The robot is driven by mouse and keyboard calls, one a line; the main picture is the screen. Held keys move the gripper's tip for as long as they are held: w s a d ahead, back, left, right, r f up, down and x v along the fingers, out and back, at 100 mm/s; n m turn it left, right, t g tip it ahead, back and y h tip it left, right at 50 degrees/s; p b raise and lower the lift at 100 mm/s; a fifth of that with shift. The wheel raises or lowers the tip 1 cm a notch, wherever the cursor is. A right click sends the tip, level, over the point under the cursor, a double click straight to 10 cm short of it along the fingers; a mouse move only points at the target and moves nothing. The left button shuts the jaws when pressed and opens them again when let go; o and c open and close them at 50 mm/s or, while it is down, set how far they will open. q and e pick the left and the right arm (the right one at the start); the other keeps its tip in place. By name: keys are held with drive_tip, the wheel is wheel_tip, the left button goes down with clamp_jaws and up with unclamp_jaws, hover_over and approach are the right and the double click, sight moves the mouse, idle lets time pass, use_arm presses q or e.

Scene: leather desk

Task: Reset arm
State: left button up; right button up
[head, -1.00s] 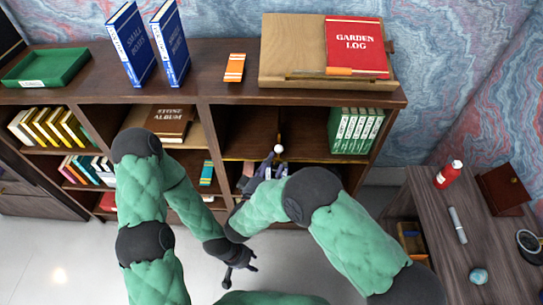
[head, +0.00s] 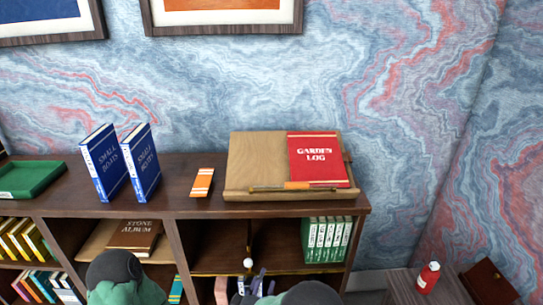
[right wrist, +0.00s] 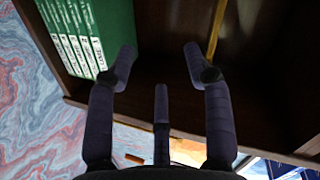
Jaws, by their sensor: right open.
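In the head view my right gripper (head: 256,284) shows low in the middle, in front of the bookcase's open right compartment, partly cut off by the frame's bottom edge. In the right wrist view its dark fingers (right wrist: 160,58) are spread apart with nothing between them. They point toward the dark shelf interior, beside a row of green books (right wrist: 88,36). Only the upper bend of my left arm shows in the head view; my left gripper is out of the frame.
The bookcase (head: 192,206) carries a green tray (head: 30,180), two blue books (head: 122,163), an orange-striped item (head: 202,182) and a wooden board (head: 255,165) with a red Garden Log (head: 318,160). A side desk (head: 408,288) at right holds a red bottle (head: 428,277).

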drive_tip(key=s+d+f+m+g+y, duration=0.1)
drive_tip(key=s+d+f+g+y, duration=0.2)
drive_tip(key=f, duration=0.5)
drive_tip(key=d+f+m+g+y, duration=0.1)
drive_tip(key=d+f+g+y, duration=0.1)
drive_tip(key=d+f+g, duration=0.45)
drive_tip(key=s+d+f+m+g+y, duration=0.1)
drive_tip(key=s+f+g, duration=0.1)
drive_tip(key=s, duration=0.5)
drive_tip(key=s+d+f+m+g+y, duration=0.1)
drive_tip(key=s+f+g, duration=0.1)
drive_tip(key=s, duration=0.5)
drive_tip(key=s+d+f+m+g+y+p, duration=0.1)
drive_tip(key=s+f, duration=0.3)
drive_tip(key=s, duration=0.4)
drive_tip(key=shift+d+m+g+y, duration=0.3)
drive_tip(key=shift+m+g, duration=0.1)
drive_tip(key=shift+g, duration=0.35)
